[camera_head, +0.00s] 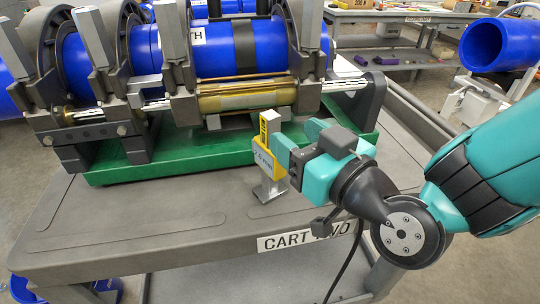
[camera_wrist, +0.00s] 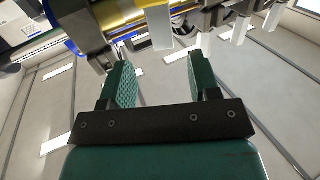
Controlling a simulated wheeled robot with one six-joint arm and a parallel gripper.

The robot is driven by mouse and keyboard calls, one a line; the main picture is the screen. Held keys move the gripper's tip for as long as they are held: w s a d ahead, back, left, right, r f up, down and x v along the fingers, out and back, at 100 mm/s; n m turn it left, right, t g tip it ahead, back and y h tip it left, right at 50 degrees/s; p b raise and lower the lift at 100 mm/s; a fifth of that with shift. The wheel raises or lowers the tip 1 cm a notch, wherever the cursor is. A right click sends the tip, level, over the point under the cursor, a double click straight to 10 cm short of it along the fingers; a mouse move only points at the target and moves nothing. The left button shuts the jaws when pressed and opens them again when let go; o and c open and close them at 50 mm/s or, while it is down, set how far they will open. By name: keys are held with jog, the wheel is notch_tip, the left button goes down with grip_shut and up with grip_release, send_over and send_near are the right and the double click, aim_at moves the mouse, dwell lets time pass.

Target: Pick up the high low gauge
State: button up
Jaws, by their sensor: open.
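The high low gauge, a yellow and grey tool (camera_head: 268,148), stands upright in a small grey metal stand (camera_head: 269,189) on the cart top, in front of the green base. My gripper (camera_head: 297,137) is just to its right, with its teal fingers pointing toward it; one fingertip overlaps the gauge's right edge in the head view. I cannot tell whether they touch. In the wrist view the two green fingers (camera_wrist: 158,72) are spread apart with nothing gripped between them. A pale grey upright piece (camera_wrist: 159,28) shows beyond the gap; I cannot tell if it is the gauge.
The pipe fusion machine with blue pipe (camera_head: 205,52) and a brass cylinder (camera_head: 245,97) stands on a green base (camera_head: 190,155) close behind the gauge. The grey cart top (camera_head: 150,215) is clear at the front left. A blue pipe end (camera_head: 485,45) is at the upper right.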

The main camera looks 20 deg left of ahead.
aim_at(264, 115)
jog(key=p+x, duration=0.1)
jog(key=x, duration=0.1)
jog(key=shift+w+a+r+p, duration=0.1)
jog(key=shift+a+r+p, duration=0.15)
jog(key=shift+a+p, duration=0.1)
jog(key=shift+w+a+f, duration=0.15)
jog(key=shift+w+a, duration=0.1)
jog(key=shift+a, duration=0.05)
jog(key=p+x, duration=0.4)
jog(key=p, duration=0.2)
jog(key=shift+w+a+f+p, duration=0.15)
jog(key=shift+w+a+p, duration=0.2)
jog(key=shift+a+p, duration=0.2)
jog(key=shift+c, duration=0.4)
grip_shut()
